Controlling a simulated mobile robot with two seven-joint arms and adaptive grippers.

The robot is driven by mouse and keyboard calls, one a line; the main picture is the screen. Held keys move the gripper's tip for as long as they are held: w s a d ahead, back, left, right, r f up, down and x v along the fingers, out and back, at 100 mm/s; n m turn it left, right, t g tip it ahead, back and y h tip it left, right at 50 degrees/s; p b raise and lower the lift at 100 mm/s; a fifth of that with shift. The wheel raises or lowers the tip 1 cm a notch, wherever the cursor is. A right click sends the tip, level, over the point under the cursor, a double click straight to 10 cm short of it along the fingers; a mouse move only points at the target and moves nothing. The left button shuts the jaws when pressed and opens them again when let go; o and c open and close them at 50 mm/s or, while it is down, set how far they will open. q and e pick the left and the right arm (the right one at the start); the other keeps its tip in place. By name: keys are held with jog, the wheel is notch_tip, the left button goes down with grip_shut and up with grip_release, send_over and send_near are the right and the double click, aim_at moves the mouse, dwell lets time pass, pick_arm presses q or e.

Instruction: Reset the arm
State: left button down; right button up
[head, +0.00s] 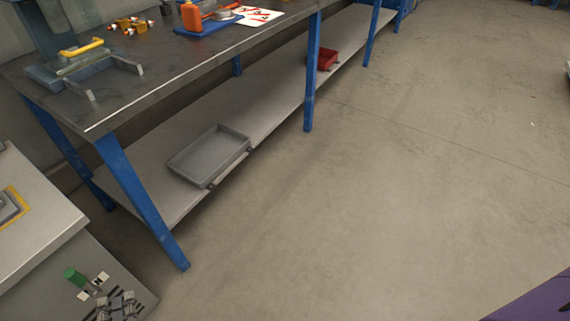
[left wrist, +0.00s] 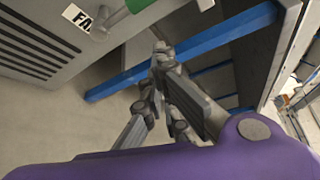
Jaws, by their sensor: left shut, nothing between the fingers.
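My left gripper (head: 115,303) is at the bottom left of the head view, in front of the grey cabinet's side. Its fingers are shut and nothing is between them. It also fills the middle of the left wrist view (left wrist: 163,62). A green cylindrical handle (head: 75,277) on the cabinet is just up and left of the gripper in the head view. It shows at the top of the left wrist view (left wrist: 138,4), beside a white label (left wrist: 76,15). Whether the gripper touches the handle is unclear. My right gripper is out of view.
The grey cabinet (head: 45,225) stands at the left. Behind it is a workbench (head: 150,80) with blue legs. Its lower shelf (head: 262,95) holds a grey tray (head: 208,156) and a red bin (head: 327,60). The concrete floor (head: 400,170) to the right is clear.

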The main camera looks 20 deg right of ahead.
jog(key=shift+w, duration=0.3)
